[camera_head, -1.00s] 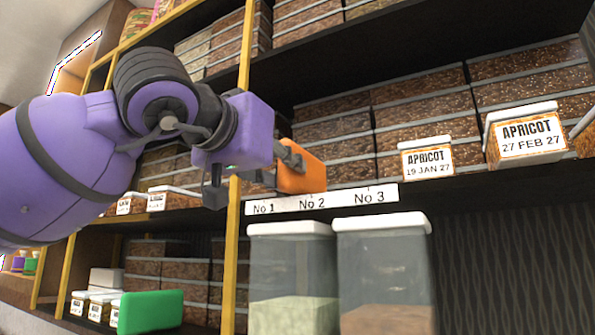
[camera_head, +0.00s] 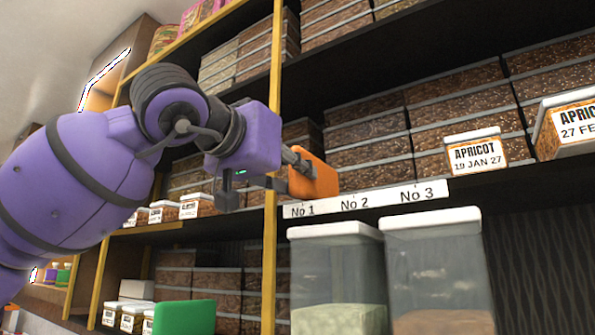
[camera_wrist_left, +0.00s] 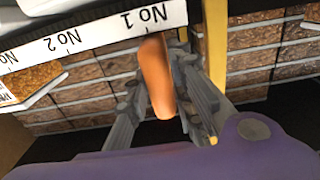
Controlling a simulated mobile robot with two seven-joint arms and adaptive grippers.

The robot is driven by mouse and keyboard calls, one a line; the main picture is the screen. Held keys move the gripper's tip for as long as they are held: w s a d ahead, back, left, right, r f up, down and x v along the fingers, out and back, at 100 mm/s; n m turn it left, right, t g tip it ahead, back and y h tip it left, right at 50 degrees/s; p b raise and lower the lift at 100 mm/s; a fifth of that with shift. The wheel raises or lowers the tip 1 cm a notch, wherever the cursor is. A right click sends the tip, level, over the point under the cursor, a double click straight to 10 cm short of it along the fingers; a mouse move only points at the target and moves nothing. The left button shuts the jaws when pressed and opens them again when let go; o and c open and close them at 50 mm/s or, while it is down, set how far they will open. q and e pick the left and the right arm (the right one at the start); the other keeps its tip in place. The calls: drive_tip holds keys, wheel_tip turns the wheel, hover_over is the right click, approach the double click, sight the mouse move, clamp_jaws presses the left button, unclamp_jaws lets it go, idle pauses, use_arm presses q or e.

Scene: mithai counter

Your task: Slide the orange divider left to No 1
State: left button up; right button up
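The orange divider (camera_head: 314,176) stands upright at the front edge of the shelf, above the white label strip (camera_head: 365,200) and over its No 1 mark. My left gripper (camera_head: 298,174) reaches it from the left. In the left wrist view the divider (camera_wrist_left: 156,78) sits between the two grey fingers (camera_wrist_left: 160,75), which close in on its sides. The finger contact is partly hidden in the head view. My right gripper is in neither view.
A tub marked APRICOT 19 JAN 27 (camera_head: 476,155) stands right on the same shelf, with another apricot tub (camera_head: 567,125) beyond it. Two clear lidded containers (camera_head: 338,275) stand below. A yellow post (camera_head: 271,230) rises just left of the divider.

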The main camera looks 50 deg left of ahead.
use_arm(q)
drive_tip(key=o, duration=0.4)
drive_tip(key=shift+s+a, duration=0.1)
drive_tip(key=shift+a, duration=0.15)
drive_tip(key=shift+c, duration=0.2)
drive_tip(key=shift+d, duration=0.1)
drive_tip(key=v, duration=1.2)
